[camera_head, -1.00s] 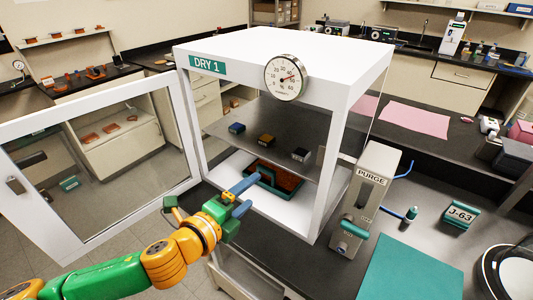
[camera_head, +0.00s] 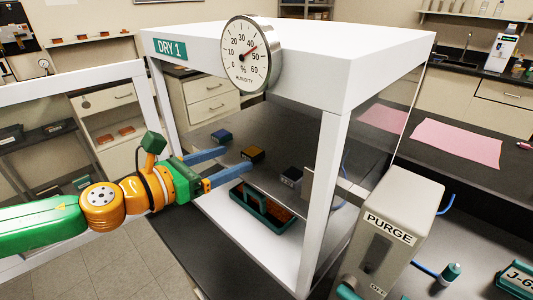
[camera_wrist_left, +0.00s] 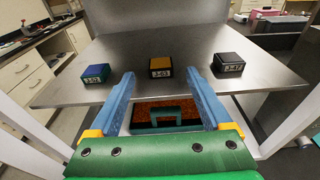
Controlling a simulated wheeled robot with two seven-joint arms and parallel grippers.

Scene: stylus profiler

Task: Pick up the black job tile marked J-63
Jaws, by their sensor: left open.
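Three small tiles lie in a row on the grey shelf (camera_head: 240,125) inside the cabinet. The black-topped tile (camera_head: 291,176) is nearest the right post; in the left wrist view it is on the right (camera_wrist_left: 229,66). The yellow-topped tile (camera_head: 253,154) is in the middle and the blue-topped tile (camera_head: 222,136) is at the far end. Their small labels are too blurred to read surely. My left gripper (camera_head: 238,158) is open and empty at the shelf's front, its blue fingers pointing toward the yellow tile (camera_wrist_left: 160,67). My right gripper is not in view.
The white DRY 1 cabinet (camera_head: 300,45) has its glass door open at left, a humidity dial (camera_head: 250,53) on top and a front right post. A teal tray (camera_head: 262,215) with orange beads sits below the shelf.

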